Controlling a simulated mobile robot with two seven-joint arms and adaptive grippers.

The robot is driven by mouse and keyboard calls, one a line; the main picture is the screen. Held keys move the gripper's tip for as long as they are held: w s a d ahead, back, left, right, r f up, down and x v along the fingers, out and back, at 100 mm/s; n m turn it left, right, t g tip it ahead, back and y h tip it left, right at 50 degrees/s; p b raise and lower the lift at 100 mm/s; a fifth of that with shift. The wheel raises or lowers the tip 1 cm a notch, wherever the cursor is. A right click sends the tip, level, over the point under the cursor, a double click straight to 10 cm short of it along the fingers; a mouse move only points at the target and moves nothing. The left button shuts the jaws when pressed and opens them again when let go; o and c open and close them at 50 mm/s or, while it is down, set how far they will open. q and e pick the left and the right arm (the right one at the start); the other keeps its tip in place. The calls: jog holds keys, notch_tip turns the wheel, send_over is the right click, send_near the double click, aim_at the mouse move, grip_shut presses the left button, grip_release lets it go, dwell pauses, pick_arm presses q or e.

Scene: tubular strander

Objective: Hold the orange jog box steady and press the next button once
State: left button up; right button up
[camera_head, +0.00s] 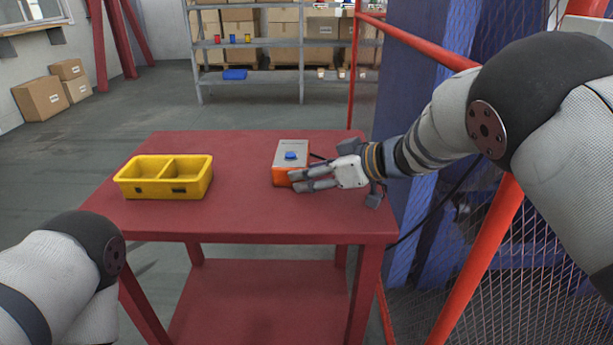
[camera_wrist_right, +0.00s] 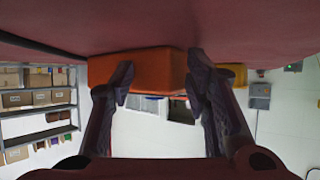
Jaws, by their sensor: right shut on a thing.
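The orange jog box (camera_head: 277,176) lies on the red table, toward its right side. Its top is grey and carries one blue button (camera_head: 290,155). My right gripper (camera_head: 297,181) comes in from the right and is shut on the near end of the box. In the right wrist view, the orange box (camera_wrist_right: 150,70) shows beyond and between the two dark fingers (camera_wrist_right: 160,75). The button is hidden there. A bent part of my left arm shows at the lower left of the head view, but its gripper is out of the picture.
The red table (camera_head: 240,218) is clear between the box and a yellow two-compartment bin (camera_head: 165,191) at its left. A red-framed mesh guard (camera_head: 490,225) stands close on the right. A dark cable runs off the table's right side. Shelves (camera_head: 300,45) stand far behind.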

grip_shut()
jog(key=c, duration=0.6)
grip_release()
jog(key=o, duration=1.5)
